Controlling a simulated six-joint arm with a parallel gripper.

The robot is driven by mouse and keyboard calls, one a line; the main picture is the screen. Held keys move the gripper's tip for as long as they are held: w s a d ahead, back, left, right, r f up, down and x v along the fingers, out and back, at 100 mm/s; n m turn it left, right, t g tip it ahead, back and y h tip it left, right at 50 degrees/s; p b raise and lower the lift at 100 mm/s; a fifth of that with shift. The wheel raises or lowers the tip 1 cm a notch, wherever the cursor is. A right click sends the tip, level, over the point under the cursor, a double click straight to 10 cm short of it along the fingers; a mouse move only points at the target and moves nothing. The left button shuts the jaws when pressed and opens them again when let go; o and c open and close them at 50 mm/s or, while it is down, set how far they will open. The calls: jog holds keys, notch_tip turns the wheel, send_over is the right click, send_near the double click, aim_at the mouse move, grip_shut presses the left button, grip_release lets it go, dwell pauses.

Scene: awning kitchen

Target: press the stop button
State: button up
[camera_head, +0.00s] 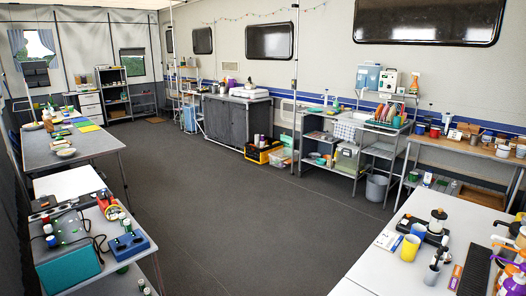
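I cannot make out a clearly marked stop button in the camera_head view. My gripper is not in view.
The lower-left cart also holds a teal case (68,268) and dark cables. A wide grey floor (235,215) lies clear between the tables.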

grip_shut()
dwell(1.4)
